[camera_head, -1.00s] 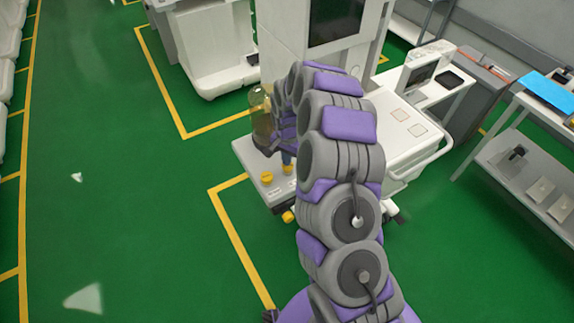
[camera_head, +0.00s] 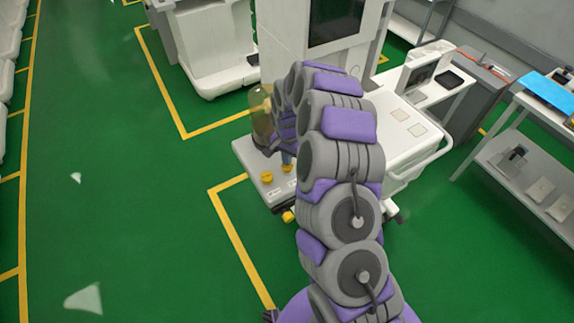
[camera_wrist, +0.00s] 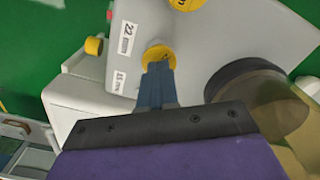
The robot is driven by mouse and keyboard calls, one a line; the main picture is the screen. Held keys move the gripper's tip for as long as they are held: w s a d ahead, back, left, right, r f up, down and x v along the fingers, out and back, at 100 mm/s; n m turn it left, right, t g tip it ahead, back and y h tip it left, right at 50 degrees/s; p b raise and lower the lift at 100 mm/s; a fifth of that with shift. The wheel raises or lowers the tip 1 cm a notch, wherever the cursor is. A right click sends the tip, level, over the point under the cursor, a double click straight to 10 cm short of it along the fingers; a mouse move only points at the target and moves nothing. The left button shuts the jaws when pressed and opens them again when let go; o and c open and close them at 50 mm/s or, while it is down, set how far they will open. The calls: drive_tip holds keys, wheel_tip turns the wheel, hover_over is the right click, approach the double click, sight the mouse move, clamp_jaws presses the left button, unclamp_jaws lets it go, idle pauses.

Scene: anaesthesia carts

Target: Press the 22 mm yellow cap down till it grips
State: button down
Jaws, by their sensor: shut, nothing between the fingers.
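A round yellow cap (camera_wrist: 158,54) sits on the grey top of the platform (camera_wrist: 225,40), beside the printed "22 mm" label (camera_wrist: 127,38). My gripper (camera_wrist: 156,68) is shut, with blue-grey fingers and nothing between them. Its tips overlap the cap's near edge in the wrist view; whether they touch it, and how far down the cap sits, I cannot tell. In the head view this cap (camera_head: 287,168) shows just below my gripper (camera_head: 287,158), partly hidden by it. A second yellow cap (camera_head: 266,177) stands to its left; it shows at the wrist view's top edge (camera_wrist: 188,4).
An amber, clear-walled canister (camera_head: 260,112) with a dark base (camera_wrist: 240,82) stands close beside my gripper. A yellow knob (camera_head: 288,216) juts from the platform's side. A white machine (camera_head: 290,35) stands behind. Green floor to the left is clear.

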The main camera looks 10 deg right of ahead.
drive_tip(key=shift+f, duration=0.8)
idle(0.5)
drive_tip(key=shift+r, duration=0.2)
idle(0.4)
drive_tip(key=shift+r+p, duration=1.1)
drive_tip(key=shift+r, duration=2.3)
wheel_tip(320, 180, up, 17)
drive_tip(key=p, duration=0.2)
drive_tip(key=shift+r, duration=0.1)
